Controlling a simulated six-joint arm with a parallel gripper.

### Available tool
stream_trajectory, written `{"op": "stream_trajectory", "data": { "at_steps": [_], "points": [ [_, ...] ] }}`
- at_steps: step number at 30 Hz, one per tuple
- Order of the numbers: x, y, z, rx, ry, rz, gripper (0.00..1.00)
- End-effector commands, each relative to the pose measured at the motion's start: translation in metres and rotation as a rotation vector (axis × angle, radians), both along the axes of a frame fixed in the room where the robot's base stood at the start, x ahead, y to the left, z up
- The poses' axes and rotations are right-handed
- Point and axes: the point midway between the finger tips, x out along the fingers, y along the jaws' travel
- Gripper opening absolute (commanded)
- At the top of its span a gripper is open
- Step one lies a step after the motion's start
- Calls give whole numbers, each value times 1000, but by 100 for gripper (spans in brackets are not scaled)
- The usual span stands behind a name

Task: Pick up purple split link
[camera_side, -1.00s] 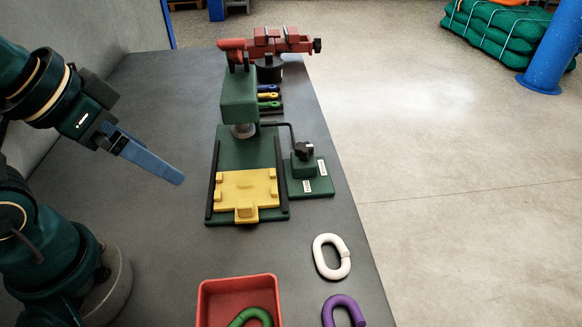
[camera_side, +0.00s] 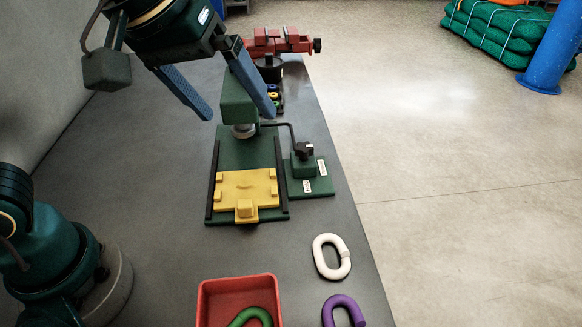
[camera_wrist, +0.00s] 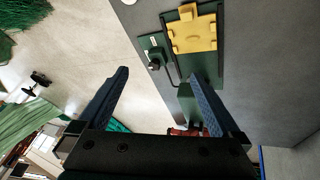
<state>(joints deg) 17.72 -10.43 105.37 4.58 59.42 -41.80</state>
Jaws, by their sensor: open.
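The purple split link (camera_side: 343,309) lies on the grey bench near its right edge, at the bottom of the side view and partly cut off by the frame. It does not show in the wrist view. My gripper (camera_side: 241,116) is open and empty, raised in front of the green press at the far part of the bench, well away from the purple link. Its two blue fingers also show spread apart in the wrist view (camera_wrist: 160,85).
A white link (camera_side: 331,257) lies just beyond the purple one. A red tray (camera_side: 238,282) holds a green link (camera_side: 252,317). The green press (camera_side: 240,98) with a yellow plate (camera_side: 247,190) stands mid-bench, a red vise (camera_side: 283,42) behind. Bare bench lies left of the press.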

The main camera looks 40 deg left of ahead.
Motion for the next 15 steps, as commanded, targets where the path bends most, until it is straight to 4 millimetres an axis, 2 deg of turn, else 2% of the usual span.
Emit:
{"op": "stream_trajectory", "data": {
  "at_steps": [3, 8, 11, 15],
  "points": [
    [17, -40, -12, -12, 54, -20, 100],
    [25, -98, -38, -4, 117, -57, 100],
    [20, -135, -62, 18, 158, -99, 100],
    [0, -181, -102, 70, 207, -184, 100]
  ]
}}
